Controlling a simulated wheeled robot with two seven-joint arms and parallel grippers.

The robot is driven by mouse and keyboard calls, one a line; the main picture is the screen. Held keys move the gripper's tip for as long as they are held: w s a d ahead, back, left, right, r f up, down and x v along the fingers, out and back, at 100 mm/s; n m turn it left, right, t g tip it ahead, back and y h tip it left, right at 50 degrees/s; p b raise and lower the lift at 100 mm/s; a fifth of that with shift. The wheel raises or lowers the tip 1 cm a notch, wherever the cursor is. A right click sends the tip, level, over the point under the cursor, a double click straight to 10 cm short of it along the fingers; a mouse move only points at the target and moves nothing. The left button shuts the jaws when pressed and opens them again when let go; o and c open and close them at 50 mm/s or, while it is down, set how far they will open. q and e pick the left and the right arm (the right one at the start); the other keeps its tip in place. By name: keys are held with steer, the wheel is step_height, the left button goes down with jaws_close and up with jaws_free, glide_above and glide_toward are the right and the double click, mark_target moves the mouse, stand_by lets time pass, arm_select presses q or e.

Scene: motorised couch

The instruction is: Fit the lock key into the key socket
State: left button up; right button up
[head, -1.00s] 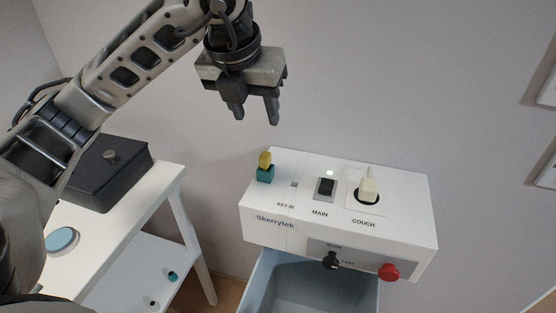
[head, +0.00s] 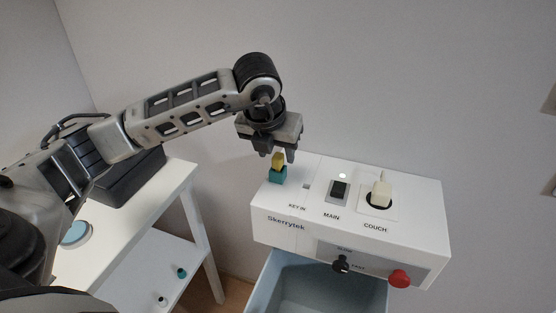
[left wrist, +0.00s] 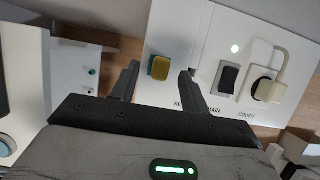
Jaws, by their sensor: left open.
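The lock key, with a yellow top and a teal base (head: 278,172), stands upright on the left end of the white control box. In the left wrist view the key's yellow top (left wrist: 160,68) shows between my finger tips. The key socket is a small square slot (head: 306,186) above the "KEY IN" label, just right of the key. My left gripper (head: 277,156) is open and points down, its fingers around or just above the key's top; it does not grip it. My right gripper is not in view.
The white control box (head: 270,227) carries a black MAIN switch (head: 338,190), a cream COUCH plug (head: 381,190), a black knob (head: 341,264) and a red button (head: 399,279). A grey-blue bin (head: 300,285) is below. A white side table (head: 140,220) with a dark box stands left.

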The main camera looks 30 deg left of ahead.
arm_select(q)
steer(key=shift+x, duration=1)
steer(key=shift+c, duration=0.3)
jaws_close()
steer(key=shift+r, duration=0.15)
